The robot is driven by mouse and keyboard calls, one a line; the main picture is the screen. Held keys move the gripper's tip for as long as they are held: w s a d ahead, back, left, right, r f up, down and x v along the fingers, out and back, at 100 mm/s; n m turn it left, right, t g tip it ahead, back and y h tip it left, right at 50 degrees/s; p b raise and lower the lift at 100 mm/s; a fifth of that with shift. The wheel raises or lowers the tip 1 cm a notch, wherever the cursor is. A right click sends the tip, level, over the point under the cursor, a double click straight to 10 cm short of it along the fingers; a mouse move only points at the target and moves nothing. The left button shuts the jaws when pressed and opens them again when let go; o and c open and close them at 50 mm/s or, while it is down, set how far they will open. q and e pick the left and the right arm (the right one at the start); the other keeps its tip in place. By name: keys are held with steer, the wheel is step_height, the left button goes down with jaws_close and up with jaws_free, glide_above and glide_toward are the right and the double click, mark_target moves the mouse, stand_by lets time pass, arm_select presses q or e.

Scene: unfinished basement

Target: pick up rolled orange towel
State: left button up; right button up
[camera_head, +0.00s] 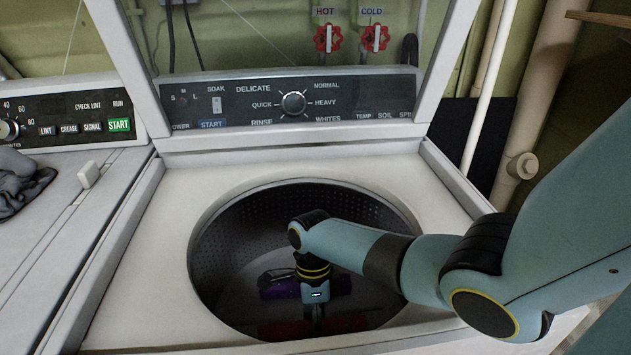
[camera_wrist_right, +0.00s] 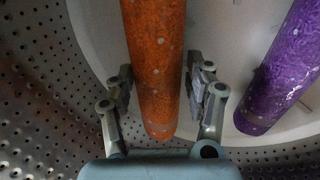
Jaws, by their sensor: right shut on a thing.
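The rolled orange towel (camera_wrist_right: 155,60) lies in the washer drum and runs up from the middle of the right wrist view. In the head view it shows dimly as a reddish-orange roll (camera_head: 345,323) near the drum's front. My right gripper (camera_wrist_right: 158,90) is around the towel near its rounded end, one finger on each side, and is shut on it. In the head view my right arm reaches from the right through the washer opening, with the gripper (camera_head: 318,318) pointing down, its fingertips hard to see in the shadow. My left gripper is not in view.
A rolled purple towel (camera_wrist_right: 285,70) lies beside the orange one, also seen in the head view (camera_head: 280,289). The perforated drum wall (camera_head: 225,245) and the opening's rim surround the arm. The raised lid (camera_head: 290,145) stands behind. A dryer (camera_head: 60,200) with grey cloth is at left.

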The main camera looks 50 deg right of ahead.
step_height(320, 180, up, 14)
steer(key=p, duration=0.4)
steer(key=shift+r, duration=0.15)
steer(key=o, duration=0.6)
steer(key=c, duration=0.3)
